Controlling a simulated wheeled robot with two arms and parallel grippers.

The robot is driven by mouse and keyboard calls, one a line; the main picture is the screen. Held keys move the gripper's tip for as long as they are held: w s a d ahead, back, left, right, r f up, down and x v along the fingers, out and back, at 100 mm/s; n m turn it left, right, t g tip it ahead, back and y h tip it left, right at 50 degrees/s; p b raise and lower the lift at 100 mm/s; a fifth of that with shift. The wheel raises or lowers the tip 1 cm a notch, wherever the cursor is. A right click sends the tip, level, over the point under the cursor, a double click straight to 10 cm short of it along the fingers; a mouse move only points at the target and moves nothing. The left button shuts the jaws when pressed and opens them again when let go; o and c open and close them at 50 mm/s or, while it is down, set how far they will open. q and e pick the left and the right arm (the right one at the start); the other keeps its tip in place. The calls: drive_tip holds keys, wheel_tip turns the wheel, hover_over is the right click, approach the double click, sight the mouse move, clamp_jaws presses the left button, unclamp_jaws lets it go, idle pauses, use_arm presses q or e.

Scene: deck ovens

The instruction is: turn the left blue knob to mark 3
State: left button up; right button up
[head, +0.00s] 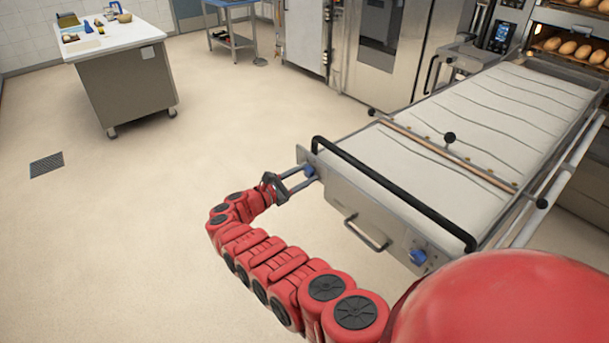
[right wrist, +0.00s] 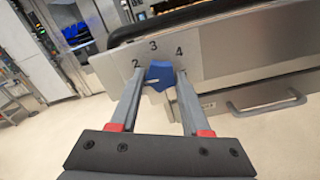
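The left blue knob (head: 309,171) sits on the left end of the steel front panel; it also shows in the right wrist view (right wrist: 160,75). The marks 2, 3 and 4 are printed above it there, with 3 above the knob. A small white line shows low on the knob; which mark it reads is unclear. My right gripper (right wrist: 160,88) has one finger on each side of the knob. I cannot tell whether both fingers press on it. In the head view the right gripper (head: 305,176) reaches the knob from the left. My left gripper is not in view.
A second blue knob (head: 417,257) is at the panel's right end. A black bar (head: 390,192) runs above a steel handle (head: 366,232). The loader's pale belt (head: 480,115) stretches toward ovens with loaves. A worktable (head: 120,80) stands far left; the floor between is clear.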

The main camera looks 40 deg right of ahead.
clamp_jaws()
drive_tip(key=shift+m, duration=0.3)
drive_tip(key=shift+f, duration=0.1)
drive_tip(key=m+b, duration=0.2)
drive_tip(key=m, duration=0.1)
drive_tip(key=shift+w+a, duration=0.1)
drive_tip(key=m+b, duration=1.2)
drive_tip(key=b, duration=0.4)
drive_tip(key=shift+b, duration=0.4)
drive_tip(key=shift+r+m+b, duration=0.25)
drive_tip(key=shift+m+b, duration=0.65)
drive_tip(key=shift+b, duration=0.15)
